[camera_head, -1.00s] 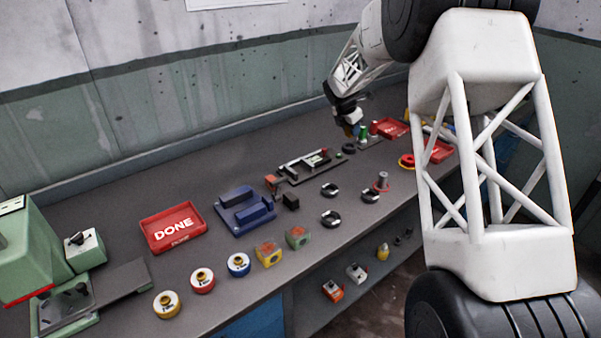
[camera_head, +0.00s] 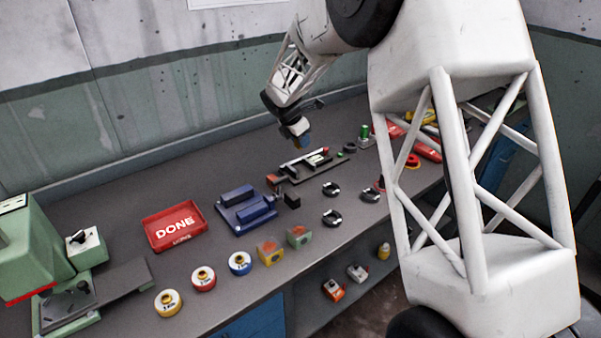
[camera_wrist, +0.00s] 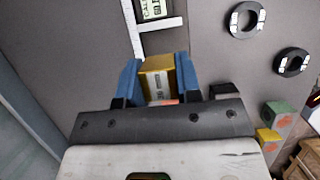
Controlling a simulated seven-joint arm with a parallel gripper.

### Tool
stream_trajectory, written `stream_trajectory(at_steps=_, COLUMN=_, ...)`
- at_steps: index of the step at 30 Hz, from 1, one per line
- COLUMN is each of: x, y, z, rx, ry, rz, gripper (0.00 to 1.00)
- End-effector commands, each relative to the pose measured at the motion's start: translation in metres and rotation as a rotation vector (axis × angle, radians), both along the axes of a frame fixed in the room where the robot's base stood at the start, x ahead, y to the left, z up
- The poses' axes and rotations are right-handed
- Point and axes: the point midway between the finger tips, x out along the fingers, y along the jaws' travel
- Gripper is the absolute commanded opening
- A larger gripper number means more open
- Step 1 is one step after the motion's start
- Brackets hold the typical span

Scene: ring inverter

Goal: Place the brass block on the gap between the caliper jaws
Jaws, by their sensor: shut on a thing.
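My gripper (camera_wrist: 158,80) has its blue fingers shut on the brass block (camera_wrist: 158,64), a yellow-topped block with a greyish printed side. In the head view my gripper (camera_head: 303,140) hangs above the bench, behind and above the caliper; the block is too small to make out there. The caliper (camera_head: 305,162), with pale bars and a small display, lies on a dark base on the bench. In the wrist view part of the caliper (camera_wrist: 158,24) shows just beyond the block. Its jaws and their gap are not clear there.
Black-and-white rings (camera_head: 332,218) lie in front of the caliper. The bench behind the tray and fixture is clear.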

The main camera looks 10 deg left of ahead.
Motion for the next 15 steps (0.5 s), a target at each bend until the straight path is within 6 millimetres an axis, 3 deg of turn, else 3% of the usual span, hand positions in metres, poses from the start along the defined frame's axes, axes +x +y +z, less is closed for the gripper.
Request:
stream_trajectory(at_steps=8, x=0.001, y=0.0, z=0.0, rx=0.001, ry=-0.001, rz=-0.001, gripper=0.0)
stream_trajectory(at_steps=15, x=0.0, y=0.0, z=-0.019, rx=-0.001, ry=0.001, rz=0.0, gripper=0.0)
